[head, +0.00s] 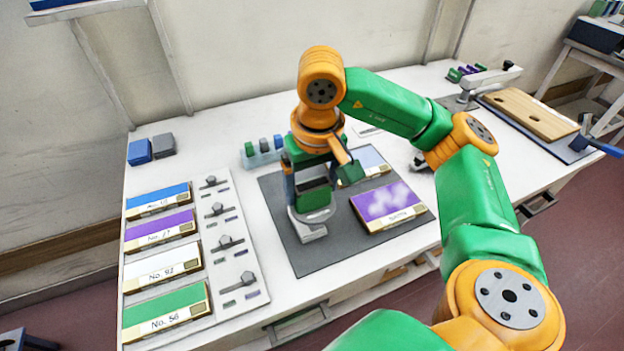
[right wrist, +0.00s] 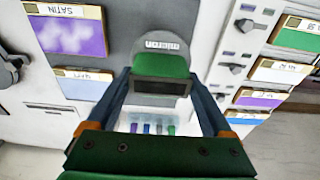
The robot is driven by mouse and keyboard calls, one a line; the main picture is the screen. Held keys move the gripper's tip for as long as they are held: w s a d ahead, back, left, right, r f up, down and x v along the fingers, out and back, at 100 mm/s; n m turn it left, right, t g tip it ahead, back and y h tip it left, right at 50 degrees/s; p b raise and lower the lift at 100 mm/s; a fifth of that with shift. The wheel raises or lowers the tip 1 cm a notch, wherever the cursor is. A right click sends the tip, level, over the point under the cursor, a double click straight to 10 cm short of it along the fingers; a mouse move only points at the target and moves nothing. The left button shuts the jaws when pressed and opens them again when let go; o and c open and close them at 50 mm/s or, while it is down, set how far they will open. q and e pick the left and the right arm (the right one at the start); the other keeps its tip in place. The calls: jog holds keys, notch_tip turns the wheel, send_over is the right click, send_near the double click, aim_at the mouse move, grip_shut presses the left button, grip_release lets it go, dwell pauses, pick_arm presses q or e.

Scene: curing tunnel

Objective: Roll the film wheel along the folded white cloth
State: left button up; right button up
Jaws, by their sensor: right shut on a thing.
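My right gripper (head: 313,195) is shut on the green grip of a grey tool (head: 308,232), which is low over or on the dark mat (head: 275,205). In the right wrist view the fingers (right wrist: 162,95) flank the green block (right wrist: 163,66), and the grey part (right wrist: 165,44) is marked "micron". I cannot tell whether this tool is the film wheel. A small metallic thing (head: 419,163) lies right of the mat, partly hidden by my arm. A white flat piece with dark marks (head: 368,130) lies behind the mat; I cannot tell whether it is the folded cloth.
A purple mottled panel marked "SATIN" (head: 390,204) and a pale blue panel (head: 372,161) lie on the mat. A small rack (head: 263,157) stands behind the mat.

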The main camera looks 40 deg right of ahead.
jog(key=w+d+p, duration=0.1)
jog(key=w+p, duration=0.1)
jog(key=w, duration=0.4)
jog(key=shift+w+d, duration=0.15)
jog(key=shift+d, duration=0.1)
jog(key=shift+f+b, duration=0.8)
jog(key=shift+f, duration=0.25)
dwell(1.3)
dwell(0.5)
jog(key=shift+s+a+b, duration=0.25)
jog(key=shift+s+b, duration=0.1)
jog(key=shift+s, duration=0.7)
jog(key=shift+s+a+b, duration=0.25)
jog(key=shift+s+b, duration=0.15)
jog(key=shift+s, duration=0.7)
jog(key=shift+s+a+b, duration=0.25)
jog(key=shift+s+b, duration=0.1)
jog(key=shift+s, duration=0.7)
notch_tip(320, 180, up, 7)
jog(key=p, duration=0.6)
jog(key=shift+w+r, duration=0.1)
